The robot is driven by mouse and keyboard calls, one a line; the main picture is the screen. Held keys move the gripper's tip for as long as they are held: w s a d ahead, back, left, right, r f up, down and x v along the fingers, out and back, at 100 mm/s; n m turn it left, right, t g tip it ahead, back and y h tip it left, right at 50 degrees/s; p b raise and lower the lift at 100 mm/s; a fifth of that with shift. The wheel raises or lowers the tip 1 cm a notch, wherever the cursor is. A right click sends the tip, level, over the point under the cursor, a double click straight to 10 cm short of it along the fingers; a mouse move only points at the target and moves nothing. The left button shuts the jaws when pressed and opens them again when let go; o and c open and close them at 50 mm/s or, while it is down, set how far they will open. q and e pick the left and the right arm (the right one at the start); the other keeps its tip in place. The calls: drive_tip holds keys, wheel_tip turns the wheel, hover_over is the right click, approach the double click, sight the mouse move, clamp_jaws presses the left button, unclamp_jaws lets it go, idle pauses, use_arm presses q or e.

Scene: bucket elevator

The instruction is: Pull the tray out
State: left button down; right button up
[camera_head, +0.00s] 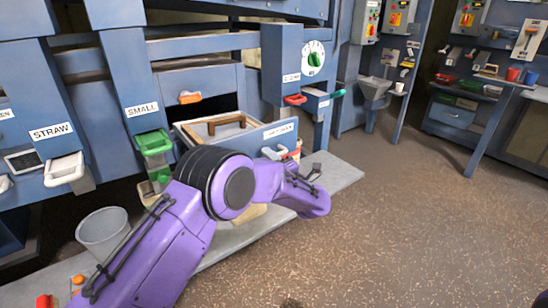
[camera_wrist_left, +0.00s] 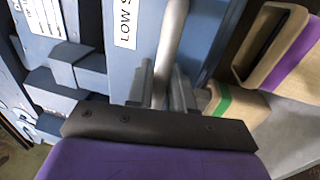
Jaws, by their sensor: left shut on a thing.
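In the left wrist view, a blue front panel (camera_wrist_left: 205,40) carries a label reading "LOW S", the rest being hidden. My left gripper (camera_wrist_left: 165,90) is shut on a grey bar handle (camera_wrist_left: 171,40) at this panel. In the head view my purple left arm crosses in front of the machine and hides part of the tray front and the grip. My right gripper is not in view.
A translucent bucket (camera_head: 103,232) stands on the low grey ledge (camera_head: 340,173). Box-like buckets, one with a purple band (camera_wrist_left: 290,45), are beside my gripper. Open floor lies to the right.

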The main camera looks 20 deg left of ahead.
use_arm(q)
drive_tip(key=shift+r+v, duration=0.15)
drive_tip(key=shift+v, duration=0.55)
drive_tip(key=shift+r+v, duration=0.1)
drive_tip(key=shift+v, duration=0.55)
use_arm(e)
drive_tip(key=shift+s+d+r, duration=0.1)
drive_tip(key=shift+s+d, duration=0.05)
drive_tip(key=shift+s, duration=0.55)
use_arm(q)
drive_tip(key=c, duration=1.2)
unclamp_jaws()
drive_tip(key=shift+d, duration=0.1)
drive_tip(key=shift+o, duration=0.2)
drive_tip(key=v, duration=1)
drive_tip(key=shift+d+b, duration=0.3)
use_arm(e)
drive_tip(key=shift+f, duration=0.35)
use_arm(q)
drive_tip(key=shift+s, duration=0.1)
